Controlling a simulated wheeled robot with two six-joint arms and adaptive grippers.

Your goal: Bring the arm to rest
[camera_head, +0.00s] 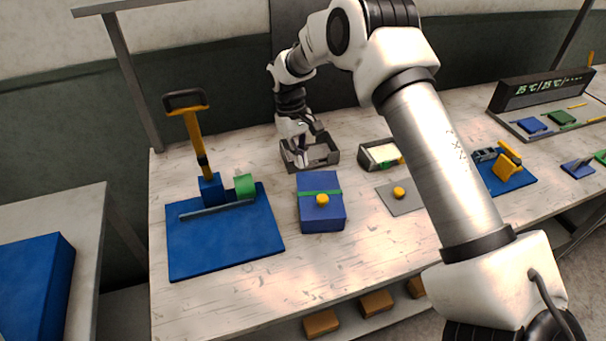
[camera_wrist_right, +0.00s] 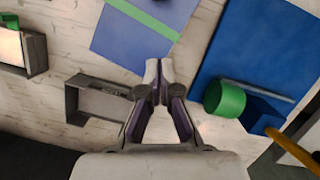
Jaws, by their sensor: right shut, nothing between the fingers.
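My right arm reaches across the table from the lower right in the head view. My right gripper (camera_head: 301,158) points down over the left part of a small dark open tray (camera_head: 325,152). In the right wrist view the right gripper (camera_wrist_right: 157,68) has its fingertips together with nothing between them. There the tray (camera_wrist_right: 72,103) lies left of the fingers, and a blue box with a green band (camera_wrist_right: 125,38) lies beyond them. My left gripper is in neither view.
A blue board (camera_head: 220,255) with a yellow-handled press (camera_head: 195,130) and green roll (camera_head: 244,186) stands left. The blue box (camera_head: 320,215) has a yellow knob. A second tray (camera_head: 378,168) and grey plate (camera_head: 385,197) lie right of it. A display (camera_head: 540,90) stands far right.

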